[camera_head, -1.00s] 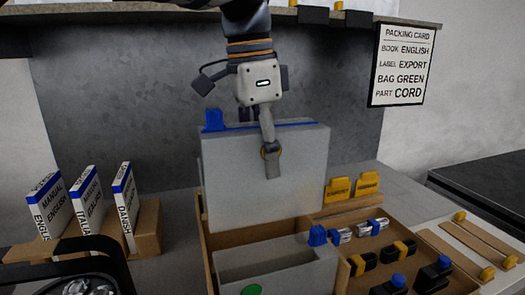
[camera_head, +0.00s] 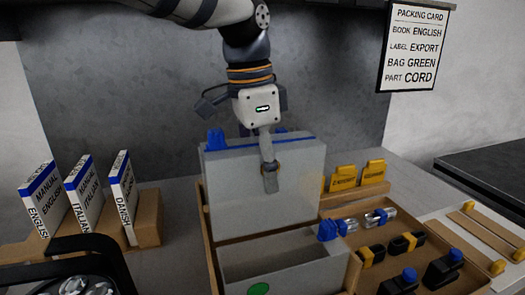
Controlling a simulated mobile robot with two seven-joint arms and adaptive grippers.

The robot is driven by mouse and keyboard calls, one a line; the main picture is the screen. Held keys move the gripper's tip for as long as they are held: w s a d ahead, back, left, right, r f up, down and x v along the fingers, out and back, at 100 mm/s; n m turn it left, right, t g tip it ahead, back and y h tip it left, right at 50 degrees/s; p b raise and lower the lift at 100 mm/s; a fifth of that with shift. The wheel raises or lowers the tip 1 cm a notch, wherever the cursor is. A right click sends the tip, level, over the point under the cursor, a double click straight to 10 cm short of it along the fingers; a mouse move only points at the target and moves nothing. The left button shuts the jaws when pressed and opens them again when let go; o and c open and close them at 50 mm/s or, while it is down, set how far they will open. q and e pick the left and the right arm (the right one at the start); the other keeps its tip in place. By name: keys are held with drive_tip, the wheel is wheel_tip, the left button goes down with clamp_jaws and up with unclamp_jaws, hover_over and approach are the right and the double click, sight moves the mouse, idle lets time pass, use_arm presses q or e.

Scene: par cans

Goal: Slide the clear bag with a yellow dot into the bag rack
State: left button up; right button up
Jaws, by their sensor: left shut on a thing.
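My left gripper (camera_head: 269,178) comes down from above and is shut on the upper front of a grey, see-through bag (camera_head: 235,185) with a blue strip along its top. In front stands another grey bag, open at the top, with a green dot (camera_head: 258,289).
Manuals (camera_head: 83,192) stand in a brown holder at the left. Yellow labels (camera_head: 343,179) and compartments with black and clear parts (camera_head: 408,243) lie at the right. A packing card (camera_head: 415,45) hangs on the wall. Bare counter shows between manuals and rack.

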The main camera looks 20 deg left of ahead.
sight(254, 145)
use_arm(q)
drive_tip(key=shift+f, duration=3.7)
drive_tip(key=shift+s+f, duration=0.1)
drive_tip(key=shift+f, duration=0.3)
drive_tip(key=o, duration=1.1)
drive_tip(key=shift+f, duration=0.15)
drive_tip(key=shift+o, duration=0.2)
drive_tip(key=shift+r, duration=0.25)
drive_tip(key=r, duration=0.7)
drive_tip(key=a+r, duration=0.1)
drive_tip(key=r, duration=0.3)
drive_tip(key=shift+s+a+r, duration=0.1)
drive_tip(key=shift+s+r, duration=0.2)
drive_tip(key=shift+r, duration=0.05)
